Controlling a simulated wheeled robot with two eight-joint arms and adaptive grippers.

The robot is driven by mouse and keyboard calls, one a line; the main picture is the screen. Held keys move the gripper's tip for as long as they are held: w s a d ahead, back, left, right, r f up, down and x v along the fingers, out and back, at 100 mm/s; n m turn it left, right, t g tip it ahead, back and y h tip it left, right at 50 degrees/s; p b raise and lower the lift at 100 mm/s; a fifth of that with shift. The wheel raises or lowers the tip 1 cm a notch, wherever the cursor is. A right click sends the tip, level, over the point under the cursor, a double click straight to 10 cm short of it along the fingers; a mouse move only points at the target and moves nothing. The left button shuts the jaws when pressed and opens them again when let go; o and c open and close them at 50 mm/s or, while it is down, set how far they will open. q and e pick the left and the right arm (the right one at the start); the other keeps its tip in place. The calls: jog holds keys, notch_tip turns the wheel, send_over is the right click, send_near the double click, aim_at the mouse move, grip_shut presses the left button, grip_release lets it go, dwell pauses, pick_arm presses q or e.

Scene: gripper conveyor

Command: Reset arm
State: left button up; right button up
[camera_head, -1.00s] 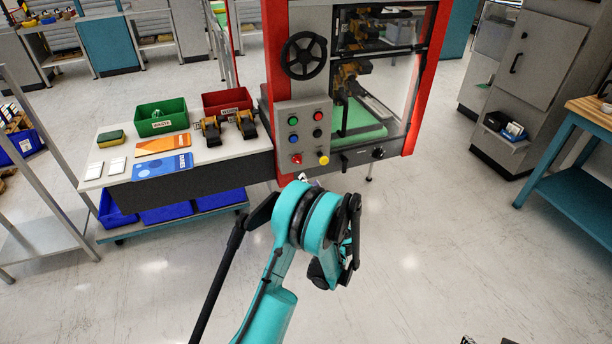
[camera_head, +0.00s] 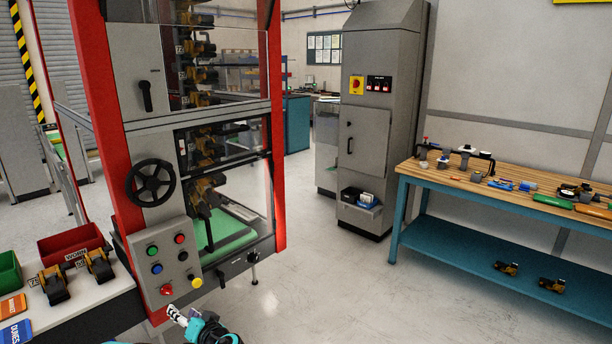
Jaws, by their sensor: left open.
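My left arm shows only at the bottom edge, left of centre, in the head view. Its gripper (camera_head: 180,317), with pale, dark-striped fingers and a teal body, is just in front of the machine's lower part, below the button panel (camera_head: 166,262). The gripper is open, and I see nothing held in it. Most of the arm is cut off by the frame. My right gripper is not in view.
The red-framed machine (camera_head: 104,130) with a black handwheel (camera_head: 151,181) stands at left. A side table (camera_head: 88,308) with a red bin (camera_head: 74,246) adjoins it. A grey cabinet (camera_head: 385,135) and a wooden-topped workbench (camera_head: 455,178) stand right. Floor between is clear.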

pick_arm(q)
jog(key=s+d+r+g+h, duration=0.1)
jog(key=s+d+h, duration=0.4)
jog(key=s, duration=0.9)
jog(key=s+d+r+m+g+h, duration=0.1)
jog(key=s+d+h, duration=0.5)
jog(key=s+d, duration=0.6)
jog(key=shift+s+d+r+g, duration=0.15)
jog(key=shift+s+d+g, duration=0.2)
jog(key=shift+s, duration=0.6)
